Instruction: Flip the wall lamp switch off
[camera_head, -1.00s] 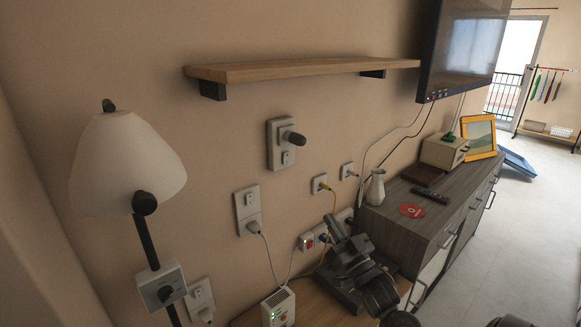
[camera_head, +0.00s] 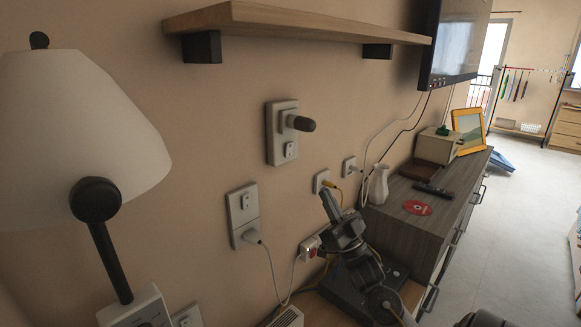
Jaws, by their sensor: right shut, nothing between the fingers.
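The wall lamp (camera_head: 75,140) is at the left in the head view, with a white shade and a black arm. A pale switch box (camera_head: 135,308) on its stem is cut off by the lower edge, and its knob is mostly out of view. A wall plate (camera_head: 275,148) with a dark knob and small rocker is under the shelf. Another plate (camera_head: 240,205) with a rocker and plugged socket is below it. My right gripper (camera_head: 329,203) is shut and empty, pointing up near the wall, right of these plates. My left gripper is out of view.
A wooden shelf (camera_head: 300,24) juts from the wall above. Plugs, cables and a red-switched socket (camera_head: 309,249) are behind my right arm. A dark flat object (camera_head: 335,285) lies below it. A grey cabinet (camera_head: 405,225) with a white vase (camera_head: 378,185) stands at the right.

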